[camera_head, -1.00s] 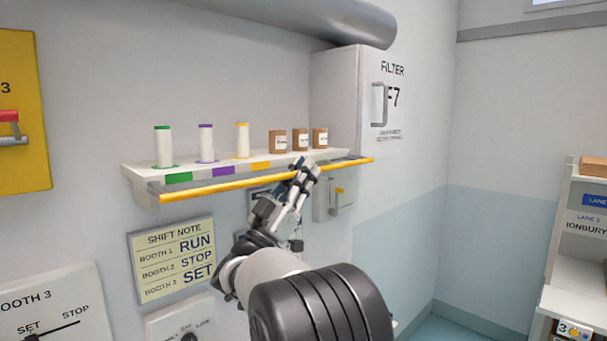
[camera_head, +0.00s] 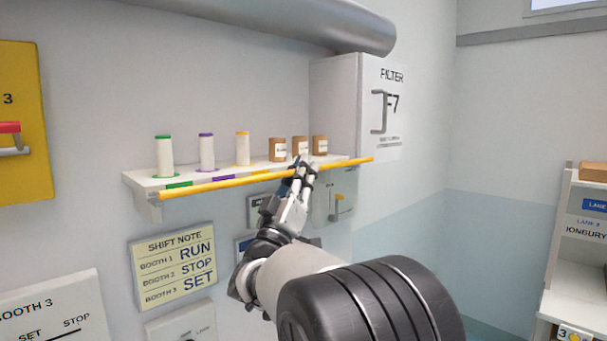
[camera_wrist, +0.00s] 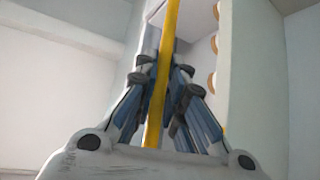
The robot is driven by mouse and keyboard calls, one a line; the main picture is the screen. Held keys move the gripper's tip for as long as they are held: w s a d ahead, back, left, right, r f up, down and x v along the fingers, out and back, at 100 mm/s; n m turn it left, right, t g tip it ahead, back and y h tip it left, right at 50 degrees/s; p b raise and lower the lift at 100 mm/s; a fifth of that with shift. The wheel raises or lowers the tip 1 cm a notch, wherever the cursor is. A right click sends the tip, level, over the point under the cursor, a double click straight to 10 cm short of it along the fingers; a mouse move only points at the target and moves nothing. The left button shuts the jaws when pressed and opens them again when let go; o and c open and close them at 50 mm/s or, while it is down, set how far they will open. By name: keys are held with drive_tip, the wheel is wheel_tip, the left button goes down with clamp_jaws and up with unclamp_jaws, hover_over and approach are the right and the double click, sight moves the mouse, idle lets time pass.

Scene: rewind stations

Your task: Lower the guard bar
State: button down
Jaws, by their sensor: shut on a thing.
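The yellow guard bar (camera_head: 225,183) runs along the front of the wall shelf (camera_head: 142,181) in the head view, at about the level of the shelf's front edge. My gripper (camera_head: 301,168) is on the bar right of its middle, in front of the brown boxes. In the wrist view the bar (camera_wrist: 165,65) passes between the two fingers (camera_wrist: 164,92), which are closed around it. The fingers hide a short part of the bar.
On the shelf stand white spools with green (camera_head: 164,157), purple (camera_head: 207,151) and yellow (camera_head: 242,149) caps and several brown boxes (camera_head: 278,149). A filter cabinet (camera_head: 335,105) adjoins the right end. A shift note (camera_head: 175,262) hangs below. A rack (camera_head: 580,230) stands far right.

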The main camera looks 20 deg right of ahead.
drive_tip(key=c, duration=1.7)
unclamp_jaws()
drive_tip(key=shift+o, duration=0.2)
drive_tip(key=v, duration=1.2)
